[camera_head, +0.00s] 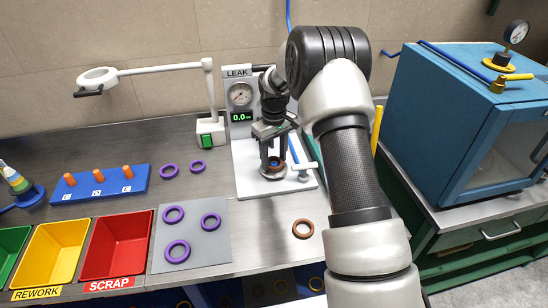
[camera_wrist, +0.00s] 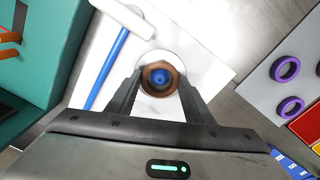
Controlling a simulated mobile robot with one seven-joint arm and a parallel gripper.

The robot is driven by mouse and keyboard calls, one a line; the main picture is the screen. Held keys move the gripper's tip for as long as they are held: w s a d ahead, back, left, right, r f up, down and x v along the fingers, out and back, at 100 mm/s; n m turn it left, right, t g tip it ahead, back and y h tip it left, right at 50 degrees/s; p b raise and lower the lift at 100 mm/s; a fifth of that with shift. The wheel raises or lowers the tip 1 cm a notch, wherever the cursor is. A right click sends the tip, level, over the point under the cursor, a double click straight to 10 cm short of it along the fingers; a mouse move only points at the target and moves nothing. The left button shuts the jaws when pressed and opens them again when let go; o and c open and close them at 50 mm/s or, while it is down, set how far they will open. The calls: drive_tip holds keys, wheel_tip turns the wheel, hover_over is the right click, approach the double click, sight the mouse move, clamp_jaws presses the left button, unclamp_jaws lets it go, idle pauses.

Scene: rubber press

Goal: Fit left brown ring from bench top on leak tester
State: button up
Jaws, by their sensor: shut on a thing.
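My gripper (camera_head: 272,156) is over the leak tester (camera_head: 243,180) at the middle back of the bench. In the wrist view its two dark fingers (camera_wrist: 160,85) are shut on a brown ring (camera_wrist: 147,77). The blue centre of the tester's seat (camera_wrist: 160,78) shows through the ring's hole, and the two look nearly lined up. I cannot tell whether the ring touches the seat. Another brown ring (camera_head: 303,229) lies flat on the bench top near the front edge.
A grey mat (camera_head: 212,251) with purple rings lies left of the tester, beside the red scrap bin (camera_head: 116,246) and yellow rework bin (camera_head: 55,252). Two purple rings (camera_head: 169,171) lie behind the mat. A magnifier lamp (camera_head: 160,68) stands behind them. A blue cabinet (camera_head: 455,125) stands right.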

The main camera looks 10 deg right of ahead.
drive_tip(key=o, duration=1.6)
drive_tip(key=shift+c, duration=0.2)
drive_tip(key=shift+r, duration=0.1)
drive_tip(key=shift+r+p, duration=1.6)
drive_tip(key=shift+r, duration=1.2)
